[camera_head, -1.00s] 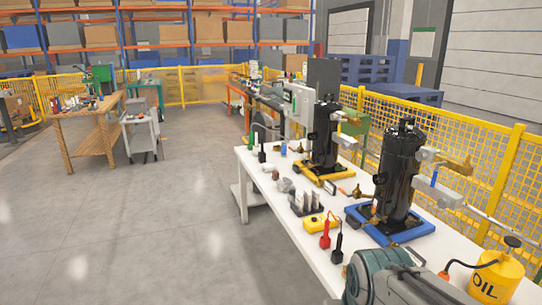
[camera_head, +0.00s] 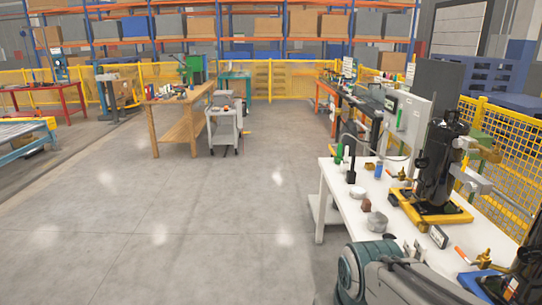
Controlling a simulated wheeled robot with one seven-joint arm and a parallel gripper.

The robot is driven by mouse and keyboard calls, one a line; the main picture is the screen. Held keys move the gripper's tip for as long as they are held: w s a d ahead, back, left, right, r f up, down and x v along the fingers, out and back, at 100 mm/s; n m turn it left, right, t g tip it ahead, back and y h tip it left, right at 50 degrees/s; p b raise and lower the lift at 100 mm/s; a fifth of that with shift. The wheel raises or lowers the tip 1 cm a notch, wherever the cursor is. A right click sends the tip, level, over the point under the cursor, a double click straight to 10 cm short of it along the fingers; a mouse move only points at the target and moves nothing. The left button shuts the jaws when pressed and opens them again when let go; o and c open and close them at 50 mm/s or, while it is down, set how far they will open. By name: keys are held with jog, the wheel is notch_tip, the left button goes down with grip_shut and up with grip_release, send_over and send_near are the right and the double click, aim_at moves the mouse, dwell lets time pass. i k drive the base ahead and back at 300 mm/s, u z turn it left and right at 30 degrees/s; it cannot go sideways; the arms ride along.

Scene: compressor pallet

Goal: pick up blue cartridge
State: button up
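A small blue cylinder (camera_head: 378,170), likely the blue cartridge, stands upright on the white table (camera_head: 328,172) near its far left part. A green-topped item (camera_head: 339,153) and a black upright item (camera_head: 351,172) stand to its left. A black compressor (camera_head: 434,165) on a yellow base is to its right. My arm shows at the bottom right as teal and grey links, in front of the table's near part. My gripper is not in view.
A white bowl-like part (camera_head: 357,192), a brown part (camera_head: 366,205) and a grey part (camera_head: 376,221) lie nearer on the table. A grey cart (camera_head: 224,122) and a wooden workbench (camera_head: 178,128) stand further back. The floor left of the table is clear.

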aim_at(379, 164)
jog(key=u, duration=0.15)
jog(key=i, duration=1.55)
jog(key=z, duration=0.4)
jog(key=i, duration=1.5)
jog(key=z, duration=0.9)
jog(key=i, duration=0.55)
jog(key=z, duration=0.2)
